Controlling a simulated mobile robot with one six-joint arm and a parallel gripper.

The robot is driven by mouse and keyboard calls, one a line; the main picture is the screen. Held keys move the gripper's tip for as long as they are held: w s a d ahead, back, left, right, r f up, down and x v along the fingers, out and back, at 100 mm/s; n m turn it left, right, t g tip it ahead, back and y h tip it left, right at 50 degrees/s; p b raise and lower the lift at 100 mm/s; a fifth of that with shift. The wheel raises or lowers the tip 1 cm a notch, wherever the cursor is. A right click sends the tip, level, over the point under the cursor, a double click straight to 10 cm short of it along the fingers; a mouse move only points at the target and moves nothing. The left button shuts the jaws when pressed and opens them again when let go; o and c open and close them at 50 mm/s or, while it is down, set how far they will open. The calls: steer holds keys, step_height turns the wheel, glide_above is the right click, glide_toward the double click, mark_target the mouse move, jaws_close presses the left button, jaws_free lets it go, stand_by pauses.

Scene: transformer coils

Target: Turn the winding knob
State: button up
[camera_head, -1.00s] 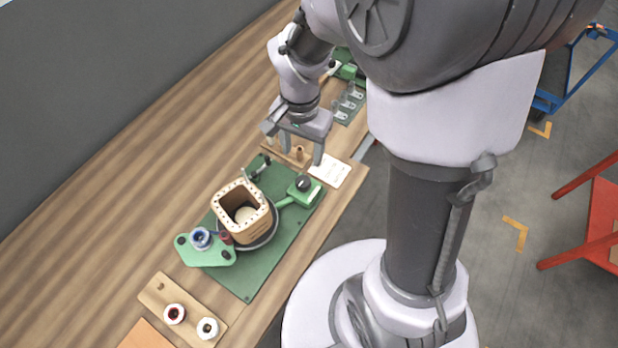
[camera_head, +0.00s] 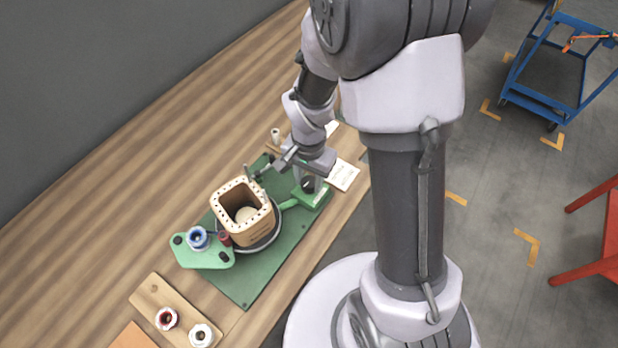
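A black round knob (camera_head: 308,186), which I take for the winding knob, sits on a small green block (camera_head: 318,198) at the right edge of the green base plate (camera_head: 247,285). A green arm runs from the block toward the coil former. The wooden square coil former (camera_head: 242,208), with holes along its rim, stands on a dark round turntable (camera_head: 262,247). My gripper (camera_head: 298,178) is just above and behind the knob, pointing down, with its fingers apart. The fingers partly cover the block's far side; whether they touch the knob I cannot tell.
A wooden holder (camera_head: 150,291) with red and white spools lies at the front. A white card (camera_head: 343,175) lies near the table edge. The wooden table is clear at left.

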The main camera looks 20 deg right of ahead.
jaws_close()
steer(key=shift+n+p, duration=0.4)
steer(key=shift+n, duration=3)
steer(key=o, duration=0.7)
jaws_free()
